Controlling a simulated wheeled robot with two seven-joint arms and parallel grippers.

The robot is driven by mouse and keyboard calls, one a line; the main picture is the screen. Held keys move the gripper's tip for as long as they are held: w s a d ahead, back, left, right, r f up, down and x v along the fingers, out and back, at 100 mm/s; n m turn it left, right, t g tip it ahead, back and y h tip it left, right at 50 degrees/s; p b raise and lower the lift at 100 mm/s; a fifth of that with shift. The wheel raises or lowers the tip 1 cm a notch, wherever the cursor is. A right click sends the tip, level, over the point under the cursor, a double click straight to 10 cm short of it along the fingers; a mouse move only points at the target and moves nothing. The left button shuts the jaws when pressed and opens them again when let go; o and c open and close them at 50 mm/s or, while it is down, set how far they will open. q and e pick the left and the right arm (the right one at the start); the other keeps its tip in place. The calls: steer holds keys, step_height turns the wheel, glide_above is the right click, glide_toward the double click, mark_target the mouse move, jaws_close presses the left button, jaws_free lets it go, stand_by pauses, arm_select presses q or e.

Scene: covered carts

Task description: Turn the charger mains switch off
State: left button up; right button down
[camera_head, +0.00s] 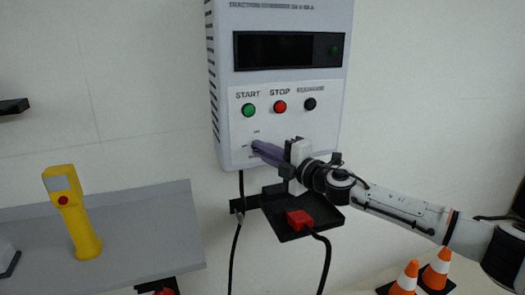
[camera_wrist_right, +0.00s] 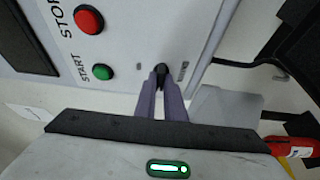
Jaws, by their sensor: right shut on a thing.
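The charger (camera_head: 230,160) is a pale wall box with a dark display, a green START button (camera_head: 249,110), a red STOP button (camera_head: 280,107) and a black button. My right gripper (camera_head: 257,147) reaches its lower front from the right. In the right wrist view its purple fingers (camera_wrist_right: 161,78) are shut on a small black mains switch (camera_wrist_right: 160,69), low on the panel. Small labels flank the switch but are too small to read, so its setting cannot be told. In the head view the fingers hide the switch. My left gripper is not in view.
A black shelf (camera_head: 336,216) below the charger holds a red connector (camera_head: 299,219) with a black cable. A grey table (camera_head: 140,225) at left carries a yellow handheld device (camera_head: 74,215). Orange cones (camera_head: 405,280) stand at the lower right.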

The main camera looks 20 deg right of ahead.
stand_by(0.5)
steer(key=c, duration=1.8)
jaws_free()
steer(key=shift+c, duration=0.2)
steer(key=shift+s, duration=0.1)
steer(key=b+v, duration=0.1)
steer(key=v, duration=0.9)
